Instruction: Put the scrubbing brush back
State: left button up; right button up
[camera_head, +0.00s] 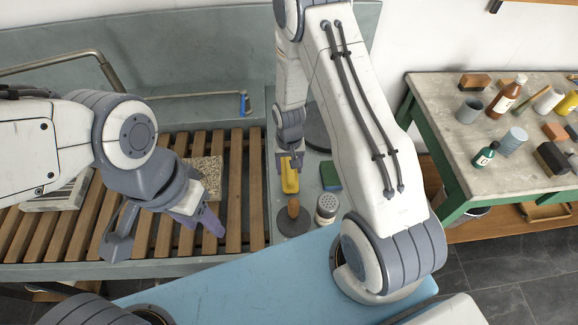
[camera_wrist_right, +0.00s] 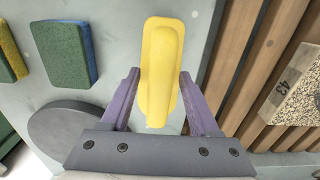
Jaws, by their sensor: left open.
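The yellow object with a raised grip, which looks like the scrubbing brush (camera_head: 290,181), is at the grey ledge right of the slatted rack. No bristles show. In the head view my right gripper (camera_head: 291,160) is above the brush and covers its far end; whether the brush touches the ledge I cannot tell. My left gripper (camera_head: 163,228) is open and empty above the slatted rack.
A green sponge (camera_head: 330,175), a shaker (camera_head: 326,208) and a round dark piece with a wooden knob (camera_head: 294,212) stand close by. A speckled stone slab (camera_head: 207,172) lies on the wooden rack (camera_head: 232,190). A bench (camera_head: 450,140) at right holds bottles, tins and blocks.

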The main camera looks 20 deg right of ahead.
jog(key=shift+r, duration=0.15)
notch_tip(320, 180, up, 11)
jog(key=b, duration=0.2)
jog(key=s+a+r+n, duration=0.5)
jog(key=s+a+r, duration=0.5)
jog(key=a, duration=0.1)
jog(key=s+a+r+n, duration=0.1)
jog(key=s+r+n, duration=0.1)
jog(key=s, duration=0.4)
jog(key=s+a+r+n+y, duration=0.1)
jog(key=s+r+n, duration=0.1)
jog(key=s, duration=0.4)
jog(key=shift+s+a+n, duration=0.15)
jog(key=shift+a+n, duration=0.25)
jog(key=shift+n, duration=0.4)
